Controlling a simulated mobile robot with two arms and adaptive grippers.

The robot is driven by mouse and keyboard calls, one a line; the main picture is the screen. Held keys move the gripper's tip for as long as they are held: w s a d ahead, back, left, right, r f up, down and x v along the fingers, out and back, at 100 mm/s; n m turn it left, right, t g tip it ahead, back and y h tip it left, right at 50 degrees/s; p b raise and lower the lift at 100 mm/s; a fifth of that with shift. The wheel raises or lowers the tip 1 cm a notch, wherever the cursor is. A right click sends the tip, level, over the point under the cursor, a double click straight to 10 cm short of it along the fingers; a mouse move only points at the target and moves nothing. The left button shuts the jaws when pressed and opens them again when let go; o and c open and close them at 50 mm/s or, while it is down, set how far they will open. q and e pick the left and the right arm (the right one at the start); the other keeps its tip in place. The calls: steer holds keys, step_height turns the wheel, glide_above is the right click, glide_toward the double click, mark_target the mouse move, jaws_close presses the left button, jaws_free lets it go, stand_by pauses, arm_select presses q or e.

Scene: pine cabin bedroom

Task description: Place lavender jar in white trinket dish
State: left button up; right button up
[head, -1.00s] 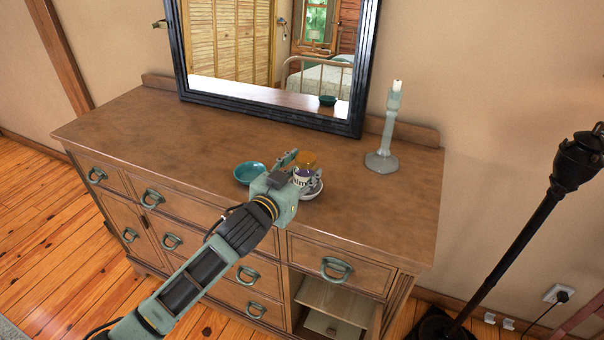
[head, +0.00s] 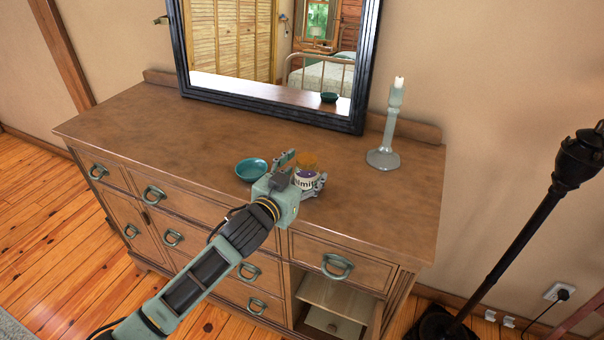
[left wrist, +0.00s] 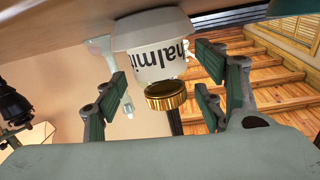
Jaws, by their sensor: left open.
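The lavender jar (head: 306,178) has a gold lid, a lettered white label and a purple patch. It stands upright on the right half of the dresser top, and shows upside down in the left wrist view (left wrist: 160,66). The white trinket dish (left wrist: 140,36) is under its base in that view; the jar appears to stand in it. In the head view the dish is mostly hidden by the jar and gripper. My left gripper (head: 305,169) is open, with one finger on each side of the jar; the wrist view shows gaps between fingers and jar. My right gripper is not in view.
A teal bowl (head: 251,169) sits just left of my gripper. The dresser top (head: 150,125) is clear on the left. A black lamp stand (head: 520,230) is at right.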

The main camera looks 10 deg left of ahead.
arm_select(q)
steer(key=shift+r, duration=0.25)
steer(key=shift+s+a+f, duration=0.1)
steer(key=shift+s+f, duration=0.05)
steer(key=shift+s, duration=0.2)
steer(key=b+v, duration=0.1)
steer(key=v, duration=1)
steer(key=shift+s, duration=0.15)
